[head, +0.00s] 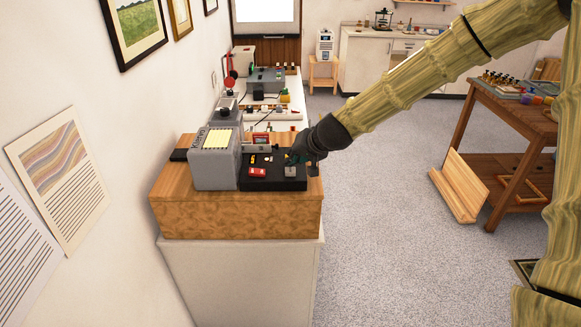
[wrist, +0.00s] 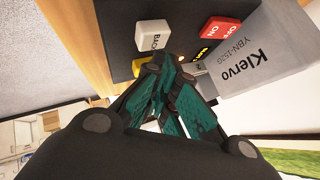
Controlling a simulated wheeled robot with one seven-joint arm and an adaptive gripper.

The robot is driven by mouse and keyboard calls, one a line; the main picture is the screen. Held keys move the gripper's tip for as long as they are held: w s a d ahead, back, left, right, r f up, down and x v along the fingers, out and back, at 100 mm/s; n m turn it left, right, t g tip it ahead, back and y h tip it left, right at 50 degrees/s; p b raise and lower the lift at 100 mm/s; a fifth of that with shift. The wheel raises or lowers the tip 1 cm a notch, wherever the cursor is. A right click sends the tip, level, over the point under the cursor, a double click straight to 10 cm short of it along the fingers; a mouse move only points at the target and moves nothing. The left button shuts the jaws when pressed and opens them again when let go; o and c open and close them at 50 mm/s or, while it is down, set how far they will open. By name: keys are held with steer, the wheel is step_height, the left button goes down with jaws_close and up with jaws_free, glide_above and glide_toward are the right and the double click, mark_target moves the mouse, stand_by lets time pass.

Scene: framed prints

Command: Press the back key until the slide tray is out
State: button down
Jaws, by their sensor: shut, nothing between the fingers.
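The slide machine (head: 215,167) has a grey body marked Klervo (wrist: 265,70) and a black base (head: 272,182). The pale back key, marked BACK (wrist: 152,37), sits on the base; a grey key (head: 290,171) shows at the base's right in the head view. My gripper (head: 296,157) is shut and empty over the base's right part. In the wrist view its teal fingertips (wrist: 165,68) are beside the back key, near its lower edge; I cannot tell whether they touch. I cannot make out the slide tray for certain; the fingers hide part of the base.
A red OFF/ON switch (wrist: 221,30) lies beside the back key. A yellow part (wrist: 112,65) is near the base's edge. The machine stands on a wooden top (head: 235,217) against the wall. Open floor (head: 375,230) lies to the right, before a wooden workbench (head: 510,105).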

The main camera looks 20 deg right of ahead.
mark_target(293, 168)
steer(key=shift+r, duration=0.2)
steer(key=shift+r+p, duration=2.1)
steer(key=shift+r, duration=0.45)
